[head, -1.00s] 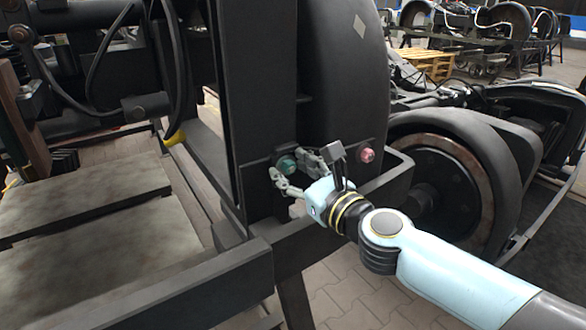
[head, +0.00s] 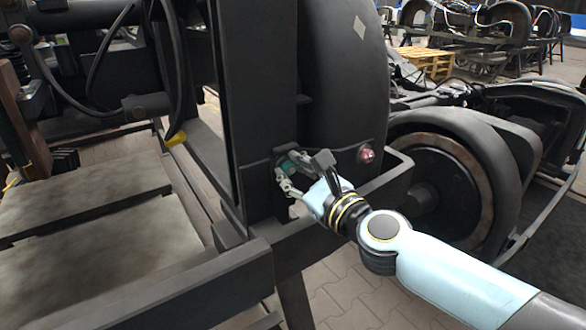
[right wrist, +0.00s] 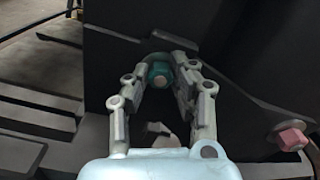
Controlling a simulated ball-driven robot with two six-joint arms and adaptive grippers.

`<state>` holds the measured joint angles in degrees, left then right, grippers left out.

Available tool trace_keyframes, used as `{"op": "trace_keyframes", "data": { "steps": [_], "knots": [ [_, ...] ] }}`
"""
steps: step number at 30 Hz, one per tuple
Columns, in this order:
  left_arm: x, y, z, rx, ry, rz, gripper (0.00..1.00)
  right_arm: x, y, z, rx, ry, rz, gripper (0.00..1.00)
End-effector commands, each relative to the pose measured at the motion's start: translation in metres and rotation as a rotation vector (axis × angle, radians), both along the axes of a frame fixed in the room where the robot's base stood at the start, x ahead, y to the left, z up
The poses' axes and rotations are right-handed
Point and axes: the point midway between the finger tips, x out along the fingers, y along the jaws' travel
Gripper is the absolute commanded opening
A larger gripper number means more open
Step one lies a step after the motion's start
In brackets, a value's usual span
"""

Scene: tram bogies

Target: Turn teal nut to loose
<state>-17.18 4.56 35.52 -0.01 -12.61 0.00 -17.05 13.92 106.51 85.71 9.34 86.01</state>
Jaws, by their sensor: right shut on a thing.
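The teal nut (head: 288,167) sits on the dark bogie frame, and it also shows between the fingertips in the right wrist view (right wrist: 159,74). My right gripper (head: 291,172) has its two grey fingers around the nut and is shut on it. In the right wrist view the fingers (right wrist: 160,72) close in from both sides at the nut, and part of its edge is hidden behind them. My left gripper is not in view.
A pink-red nut (head: 366,154) sits to the right of the teal one, and it also shows in the right wrist view (right wrist: 290,137). A large wheel (head: 437,190) stands at right.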

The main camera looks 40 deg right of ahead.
Motion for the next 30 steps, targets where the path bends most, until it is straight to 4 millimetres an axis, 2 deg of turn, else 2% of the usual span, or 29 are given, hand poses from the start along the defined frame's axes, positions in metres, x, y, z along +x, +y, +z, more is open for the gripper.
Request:
{"op": "trace_keyframes", "data": {
  "steps": [30],
  "knots": [
    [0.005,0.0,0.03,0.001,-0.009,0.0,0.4,0.0,0.001,0.001,-0.953,0.085,0.002,0.0]
  ]
}}
